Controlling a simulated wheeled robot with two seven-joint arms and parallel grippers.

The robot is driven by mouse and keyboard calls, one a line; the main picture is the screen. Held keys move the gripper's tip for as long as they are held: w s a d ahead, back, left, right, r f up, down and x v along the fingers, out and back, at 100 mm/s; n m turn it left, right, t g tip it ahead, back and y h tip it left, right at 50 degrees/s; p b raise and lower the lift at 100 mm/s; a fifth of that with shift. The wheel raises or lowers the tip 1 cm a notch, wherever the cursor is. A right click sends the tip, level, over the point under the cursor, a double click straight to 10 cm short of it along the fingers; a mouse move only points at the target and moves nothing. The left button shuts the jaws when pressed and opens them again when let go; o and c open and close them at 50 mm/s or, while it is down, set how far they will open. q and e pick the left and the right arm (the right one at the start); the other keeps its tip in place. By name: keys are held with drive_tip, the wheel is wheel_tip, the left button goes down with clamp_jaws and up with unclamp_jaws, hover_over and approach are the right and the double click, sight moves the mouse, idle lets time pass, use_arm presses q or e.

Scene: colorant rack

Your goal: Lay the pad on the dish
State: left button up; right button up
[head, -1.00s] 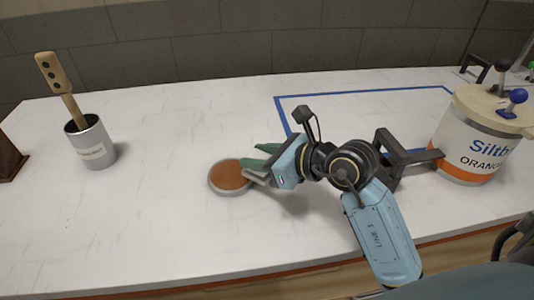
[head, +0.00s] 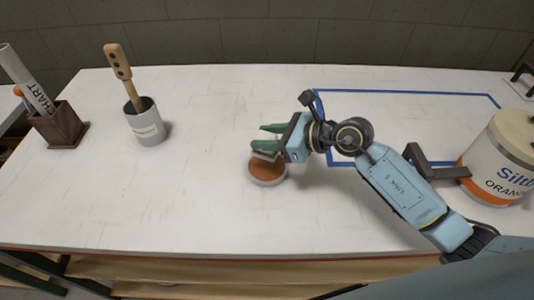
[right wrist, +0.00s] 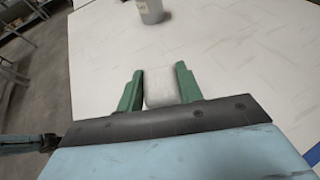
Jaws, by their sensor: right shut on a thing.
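The dish (head: 268,177) is a round, shallow, grey-rimmed disc with an orange-brown inside, lying on the white table in the head view. My right gripper (head: 266,137) is at the dish's far edge, its green fingers pointing left. In the right wrist view, the gripper (right wrist: 160,88) is shut on a whitish block with rounded corners, the pad (right wrist: 162,90). In the head view a pale grey edge, probably the pad, shows by the fingers and overlaps the dish's far part. I cannot tell whether it touches the dish. The dish is not visible in the wrist view. My left gripper is not in view.
A grey cup (head: 146,126) with a wooden-handled tool stands left of the dish. Further left is a brown box (head: 60,127) holding a rolled chart. A large paint can (head: 496,160) stands right. Blue tape (head: 410,93) marks the table. The table's front left is clear.

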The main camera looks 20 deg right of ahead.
sight(267, 153)
drive_tip(key=shift+f+b, duration=0.45)
drive_tip(key=shift+f, duration=2.2)
drive_tip(key=shift+f, duration=0.1)
drive_tip(key=shift+f, duration=0.15)
drive_tip(key=o, duration=1)
drive_tip(key=shift+d+r, duration=0.1)
drive_tip(key=shift+r, duration=0.2)
drive_tip(key=shift+v, duration=5.9)
